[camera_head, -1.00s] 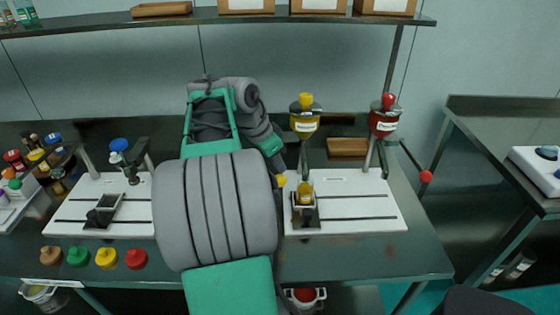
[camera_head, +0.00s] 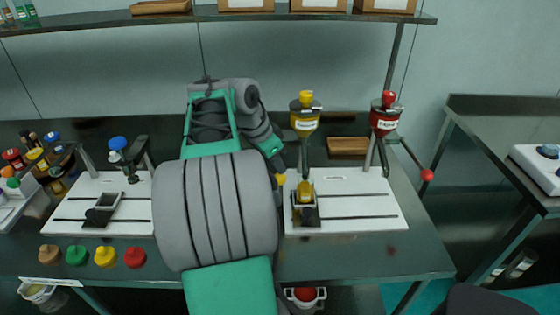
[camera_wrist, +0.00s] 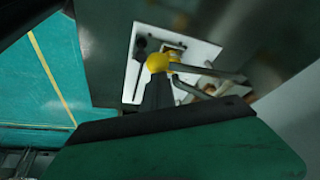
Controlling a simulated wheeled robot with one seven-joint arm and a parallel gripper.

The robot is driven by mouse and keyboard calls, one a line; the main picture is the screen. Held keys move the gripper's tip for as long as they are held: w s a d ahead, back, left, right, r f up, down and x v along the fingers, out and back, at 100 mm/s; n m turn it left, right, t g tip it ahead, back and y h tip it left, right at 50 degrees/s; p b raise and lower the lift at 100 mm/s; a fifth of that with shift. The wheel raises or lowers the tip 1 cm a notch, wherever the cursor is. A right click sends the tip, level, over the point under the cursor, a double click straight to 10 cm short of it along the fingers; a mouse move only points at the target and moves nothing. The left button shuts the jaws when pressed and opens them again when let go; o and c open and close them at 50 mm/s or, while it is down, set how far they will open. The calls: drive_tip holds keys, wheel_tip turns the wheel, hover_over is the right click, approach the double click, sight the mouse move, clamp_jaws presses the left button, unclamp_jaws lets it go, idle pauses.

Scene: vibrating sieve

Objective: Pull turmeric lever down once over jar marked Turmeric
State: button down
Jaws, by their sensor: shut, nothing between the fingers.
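The turmeric dispenser (camera_head: 305,120), with a yellow top and a white label, stands on the right white board. Its lever ends in a yellow ball knob (camera_head: 281,179), low on its left side. The knob also shows in the wrist view (camera_wrist: 159,62), on a grey rod. A jar with yellow contents (camera_head: 306,190) sits in a dark holder below the dispenser; its label is too small to read. My gripper (camera_wrist: 158,84) is shut and empty, its tips right at the knob and seeming to touch it. In the head view my arm hides most of the gripper.
A red dispenser (camera_head: 385,115) with a red-knobbed lever (camera_head: 427,175) stands to the right. Several coloured lids (camera_head: 105,256) lie along the front edge. A wooden tray (camera_head: 347,145) lies behind.

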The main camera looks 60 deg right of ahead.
sight(277, 176)
drive_tip(key=shift+f+b, duration=2.1)
drive_tip(key=shift+f, duration=0.45)
drive_tip(key=shift+r, duration=0.1)
wheel_tip(277, 176, up, 10)
drive_tip(key=p, duration=0.8)
drive_tip(key=shift+p, duration=0.35)
drive_tip(key=shift+f, duration=0.3)
